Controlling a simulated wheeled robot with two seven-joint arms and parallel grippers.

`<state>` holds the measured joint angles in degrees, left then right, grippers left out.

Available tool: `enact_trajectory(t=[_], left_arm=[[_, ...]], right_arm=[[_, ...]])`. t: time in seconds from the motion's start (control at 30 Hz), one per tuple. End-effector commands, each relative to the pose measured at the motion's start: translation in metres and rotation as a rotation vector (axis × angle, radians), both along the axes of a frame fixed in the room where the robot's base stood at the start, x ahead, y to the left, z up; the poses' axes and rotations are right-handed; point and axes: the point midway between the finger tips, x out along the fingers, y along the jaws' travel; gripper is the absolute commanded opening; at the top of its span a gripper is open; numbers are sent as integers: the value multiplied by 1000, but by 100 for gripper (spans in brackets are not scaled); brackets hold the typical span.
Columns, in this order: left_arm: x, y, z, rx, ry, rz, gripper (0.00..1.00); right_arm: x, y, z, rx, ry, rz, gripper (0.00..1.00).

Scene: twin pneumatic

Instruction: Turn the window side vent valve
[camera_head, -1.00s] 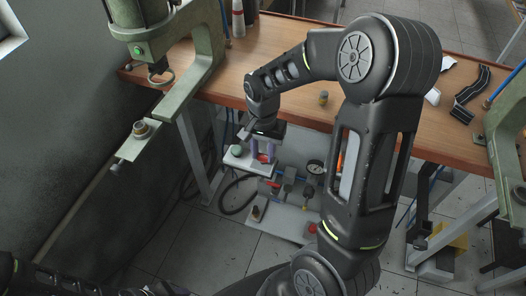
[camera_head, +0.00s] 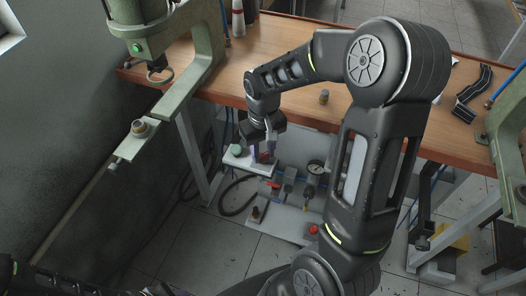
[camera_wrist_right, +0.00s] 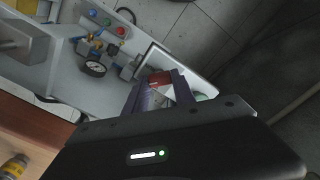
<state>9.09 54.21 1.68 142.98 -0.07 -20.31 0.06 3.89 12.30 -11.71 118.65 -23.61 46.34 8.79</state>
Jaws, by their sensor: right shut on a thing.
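The window side vent valve has a red handle (camera_head: 265,157) beside a white plate on the floor-level pneumatic panel, under the bench. In the right wrist view the red handle (camera_wrist_right: 160,77) sits between the two purple fingers. My right gripper (camera_head: 261,156) reaches down past the bench edge and is shut on this handle; in the right wrist view its fingers (camera_wrist_right: 161,90) lie on either side of it. The fingers and gripper body hide much of the valve. My left arm shows only at the bottom left, and its gripper is not visible.
The panel holds a pressure gauge (camera_head: 315,167), another red handle (camera_head: 274,184), a red knob (camera_head: 314,230) and a green knob (camera_head: 236,149). The wooden bench (camera_head: 300,105) overhangs behind. A black hose (camera_head: 228,200) loops at the left. A green press (camera_head: 205,60) stands at the left.

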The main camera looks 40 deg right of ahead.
Motion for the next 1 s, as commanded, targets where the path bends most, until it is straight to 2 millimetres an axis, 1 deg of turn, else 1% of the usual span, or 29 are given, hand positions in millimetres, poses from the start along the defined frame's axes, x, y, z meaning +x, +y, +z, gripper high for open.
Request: enact_trajectory(t=[0.4, 0.6, 0.8, 1.0], left_arm=[[0, 0, -3, 0, 0, 0, 36], [0, 0, -3, 0, 0, 0, 36], [0, 0, -3, 0, 0, 0, 36], [0, 0, -3, 0, 0, 0, 36]], right_arm=[[-1, 0, -1, 1, 2, 394, 0], [-1, 0, -1, 1, 3, 564, 0], [-1, 0, -1, 1, 3, 685, 0], [-1, 0, -1, 1, 3, 748, 0]])
